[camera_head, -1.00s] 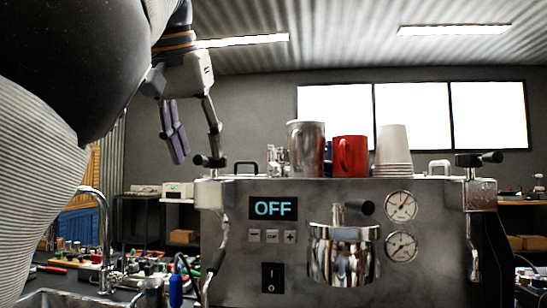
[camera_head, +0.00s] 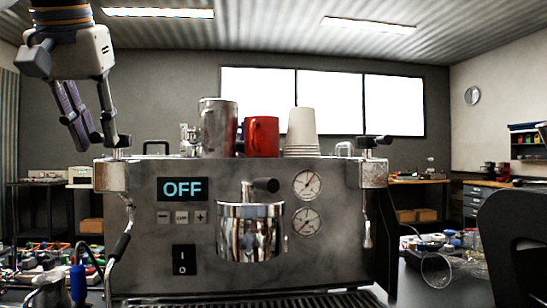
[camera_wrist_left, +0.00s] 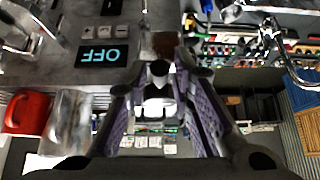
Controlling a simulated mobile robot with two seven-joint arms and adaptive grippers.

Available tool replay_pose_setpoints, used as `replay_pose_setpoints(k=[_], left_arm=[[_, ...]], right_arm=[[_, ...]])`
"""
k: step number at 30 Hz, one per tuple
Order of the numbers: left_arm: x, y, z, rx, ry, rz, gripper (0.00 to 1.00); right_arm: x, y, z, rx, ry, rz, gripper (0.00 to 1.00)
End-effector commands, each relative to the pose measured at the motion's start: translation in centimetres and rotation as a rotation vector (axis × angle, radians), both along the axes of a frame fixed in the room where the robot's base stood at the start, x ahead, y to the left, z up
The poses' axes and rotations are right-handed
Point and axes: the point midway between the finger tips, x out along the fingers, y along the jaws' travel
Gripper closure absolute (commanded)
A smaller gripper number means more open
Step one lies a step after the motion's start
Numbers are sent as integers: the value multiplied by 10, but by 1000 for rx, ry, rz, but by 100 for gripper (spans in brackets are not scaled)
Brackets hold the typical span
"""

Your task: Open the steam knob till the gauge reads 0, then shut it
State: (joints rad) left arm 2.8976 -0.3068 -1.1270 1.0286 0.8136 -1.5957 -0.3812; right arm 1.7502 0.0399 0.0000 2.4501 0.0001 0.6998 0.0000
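The silver espresso machine (camera_head: 330,250) faces me, its display showing OFF. A dark knob (camera_head: 117,142) sits at its upper left corner and another (camera_head: 375,141) at its upper right. Two round gauges, upper (camera_head: 307,184) and lower (camera_head: 306,221), are on the front; their needles are too small to read surely. My left gripper (camera_head: 97,141) is open at the left knob, pointing down. In the left wrist view a knob (camera_wrist_left: 158,69) shows between the spread fingertips (camera_wrist_left: 160,62); I cannot tell if they touch it. My right gripper is not in view.
A metal mug (camera_head: 218,125), a red mug (camera_head: 261,137) and stacked paper cups (camera_head: 302,135) stand on top of the machine. A steam wand (camera_head: 367,225) hangs at its right. A dark shape (camera_head: 515,245) fills the right edge. Cluttered counter lies on both sides.

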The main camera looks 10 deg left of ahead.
Motion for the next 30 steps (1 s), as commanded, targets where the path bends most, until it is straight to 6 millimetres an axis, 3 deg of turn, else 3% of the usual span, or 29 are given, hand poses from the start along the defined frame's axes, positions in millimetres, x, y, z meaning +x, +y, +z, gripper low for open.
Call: replay_pose_setpoints(k=[11, 30], left_arm=[[0, -1, 0, 0, 0, 9, 78], [20, -32, 0, 3, 1, 503, 78]], right_arm=[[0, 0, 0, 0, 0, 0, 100], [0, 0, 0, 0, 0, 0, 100]])
